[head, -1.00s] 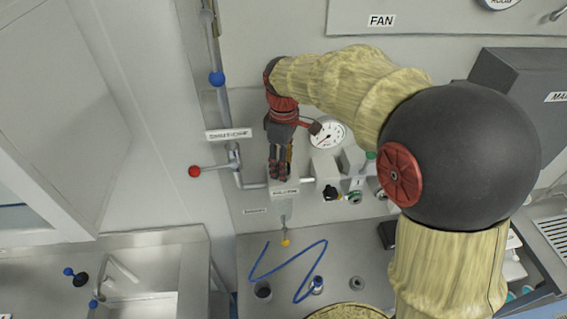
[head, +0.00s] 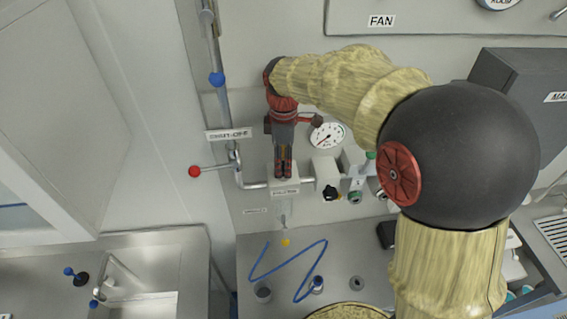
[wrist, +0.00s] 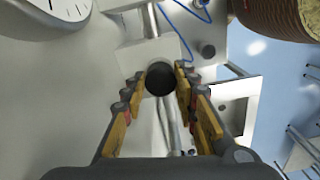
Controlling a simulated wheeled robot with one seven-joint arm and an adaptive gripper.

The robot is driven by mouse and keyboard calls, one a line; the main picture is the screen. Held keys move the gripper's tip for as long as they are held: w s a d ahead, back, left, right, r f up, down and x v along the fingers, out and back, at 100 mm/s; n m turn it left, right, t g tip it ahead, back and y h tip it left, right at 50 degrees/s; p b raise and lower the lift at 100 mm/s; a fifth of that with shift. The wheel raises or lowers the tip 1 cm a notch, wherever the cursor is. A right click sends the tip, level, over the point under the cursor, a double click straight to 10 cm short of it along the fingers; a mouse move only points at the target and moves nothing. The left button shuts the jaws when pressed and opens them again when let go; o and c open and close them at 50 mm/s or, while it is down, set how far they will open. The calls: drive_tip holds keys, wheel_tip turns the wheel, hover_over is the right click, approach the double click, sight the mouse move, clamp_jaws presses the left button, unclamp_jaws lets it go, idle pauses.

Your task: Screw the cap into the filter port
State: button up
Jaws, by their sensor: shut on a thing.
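My gripper (head: 283,174) points down at the white filter block (head: 285,199) on the wall panel. In the wrist view its two yellow-padded fingers (wrist: 160,82) are shut on a dark round cap (wrist: 160,77). The cap sits against the pale filter block (wrist: 142,55). The port is hidden beneath the cap, and I cannot tell how deep the cap sits. In the head view the cap is hidden by the fingers.
A pressure gauge (head: 327,136) is right of the gripper. A red-ball lever (head: 195,171) and pipe are at left. A black knob (head: 330,193) and valve blocks stand at right. A blue hose (head: 314,262) lies below on the bench, under a yellow-tipped drain (head: 286,243).

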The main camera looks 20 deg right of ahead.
drive_tip(key=c, duration=0.6)
clamp_jaws()
drive_tip(key=m, duration=0.4)
drive_tip(key=m, duration=0.4)
